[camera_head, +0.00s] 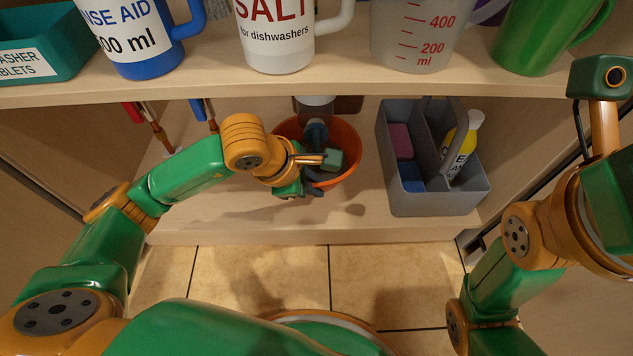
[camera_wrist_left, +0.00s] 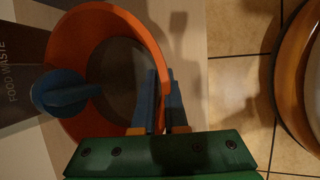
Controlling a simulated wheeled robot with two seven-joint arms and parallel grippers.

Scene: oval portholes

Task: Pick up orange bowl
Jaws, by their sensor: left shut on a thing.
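The orange bowl (camera_head: 347,142) stands on the lower shelf of the cabinet, left of a grey caddy. It also shows in the left wrist view (camera_wrist_left: 72,65), where its dark inside is partly visible. My left gripper (camera_head: 312,188) reaches in from the left at the bowl's front rim. In the left wrist view, its blue fingers (camera_wrist_left: 166,98) sit either side of the bowl wall, one inside and one outside, and are shut on it. The gripper and wrist hide part of the bowl's front left. My right arm shows at the right, but its gripper fingers do not.
A grey caddy (camera_head: 438,195) with a yellow bottle (camera_head: 462,145) stands close right of the bowl. The upper shelf (camera_head: 330,86) overhangs, holding jugs. Tiled floor (camera_head: 285,275) lies in front.

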